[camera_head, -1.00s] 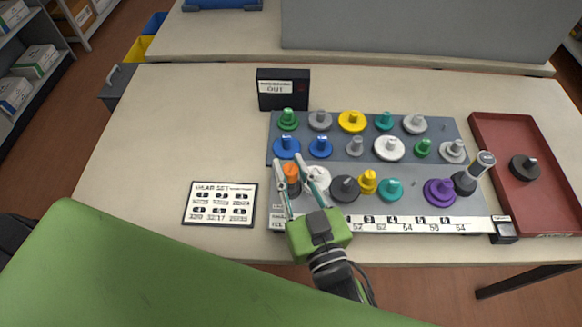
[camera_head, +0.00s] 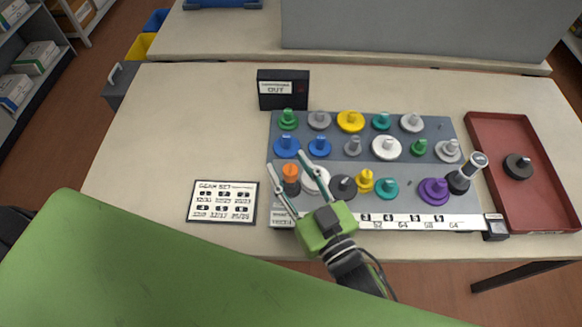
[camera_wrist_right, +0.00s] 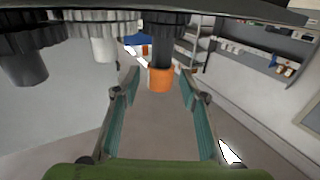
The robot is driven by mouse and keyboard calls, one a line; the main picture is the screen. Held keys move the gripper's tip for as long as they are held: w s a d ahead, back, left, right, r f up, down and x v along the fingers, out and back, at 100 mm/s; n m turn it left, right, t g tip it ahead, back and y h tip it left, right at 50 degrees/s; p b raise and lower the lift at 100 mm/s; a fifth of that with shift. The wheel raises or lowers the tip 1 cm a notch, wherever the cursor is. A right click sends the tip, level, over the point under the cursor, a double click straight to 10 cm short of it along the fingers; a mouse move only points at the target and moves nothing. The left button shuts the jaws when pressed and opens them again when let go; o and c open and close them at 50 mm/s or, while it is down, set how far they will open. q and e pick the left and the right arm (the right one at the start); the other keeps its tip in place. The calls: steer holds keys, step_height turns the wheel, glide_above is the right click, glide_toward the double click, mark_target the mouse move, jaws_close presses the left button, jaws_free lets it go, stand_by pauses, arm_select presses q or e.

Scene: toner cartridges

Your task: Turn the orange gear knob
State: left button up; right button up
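The orange gear knob (camera_head: 290,171) stands on a dark base at the left end of the board's front row. My right gripper (camera_head: 285,158) is open, with one finger on each side of the knob in the head view. In the right wrist view the orange knob (camera_wrist_right: 160,78) shows between the two teal-padded fingers (camera_wrist_right: 159,80), with gaps on both sides and a dark shaft above it. I see no contact. My left gripper is not in view.
The grey gear board (camera_head: 452,128) holds several coloured gears close by, including a white gear (camera_head: 316,181) beside the right finger. A black display box (camera_head: 283,88) stands behind, a gear-set card (camera_head: 222,202) lies left, and a red tray (camera_head: 545,205) lies right.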

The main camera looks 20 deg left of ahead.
steer(key=shift+s+d, duration=0.1)
steer(key=shift+d, duration=0.05)
steer(key=v, duration=1.1)
steer(key=shift+s+d, duration=0.2)
steer(key=shift+s, duration=0.05)
stand_by(0.3)
